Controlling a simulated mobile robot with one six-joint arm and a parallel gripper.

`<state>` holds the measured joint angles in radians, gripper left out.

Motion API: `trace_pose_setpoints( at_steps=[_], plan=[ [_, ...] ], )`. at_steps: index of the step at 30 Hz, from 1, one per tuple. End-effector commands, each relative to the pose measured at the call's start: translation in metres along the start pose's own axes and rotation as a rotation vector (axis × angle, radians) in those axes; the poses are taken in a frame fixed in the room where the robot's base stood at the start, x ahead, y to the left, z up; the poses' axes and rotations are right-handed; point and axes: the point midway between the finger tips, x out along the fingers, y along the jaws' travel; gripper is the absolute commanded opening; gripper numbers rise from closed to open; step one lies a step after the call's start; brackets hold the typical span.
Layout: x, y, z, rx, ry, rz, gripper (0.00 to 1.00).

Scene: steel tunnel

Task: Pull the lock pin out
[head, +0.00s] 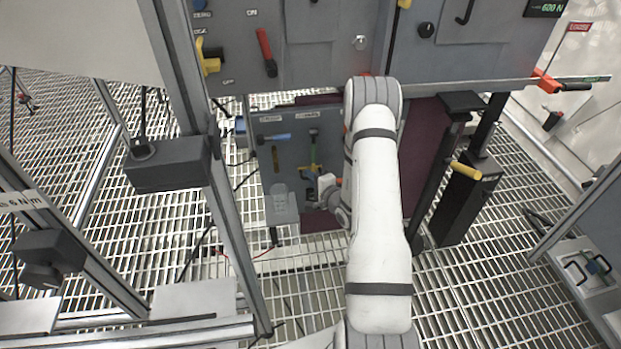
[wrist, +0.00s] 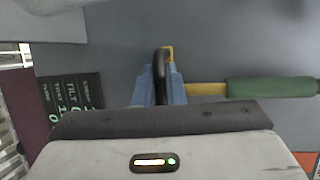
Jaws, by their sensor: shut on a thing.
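A black loop (wrist: 160,62), which looks like the lock pin's pull ring, stands between the blue fingers of my gripper (wrist: 161,86) in the wrist view. My gripper is shut on it. A small yellow part shows just beyond the loop. A yellow lever with a green grip (wrist: 271,87) reaches out to the right, close to the fingers; in the head view this lever (head: 313,138) stands on the lower grey panel. In the head view my gripper (head: 322,183) is at that panel, partly behind my arm. The pin's shaft is hidden.
The grey panel (head: 292,165) also carries a blue-handled part (head: 273,137). A yellow-handled black post (head: 466,169) stands right of my arm. A metal frame post (head: 228,210) stands at left.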

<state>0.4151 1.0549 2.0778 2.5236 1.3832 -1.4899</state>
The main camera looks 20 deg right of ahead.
Motion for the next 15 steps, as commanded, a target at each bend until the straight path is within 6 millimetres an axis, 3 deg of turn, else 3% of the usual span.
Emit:
trace_pose_setpoints(
  at_steps=[7, 15],
  plan=[
    [0.005, 0.032, -0.002, 0.001, 0.0, 0.002, 0.0],
    [0.005, 0.034, -0.003, 0.002, 0.001, 0.006, 0.0]
  ],
)
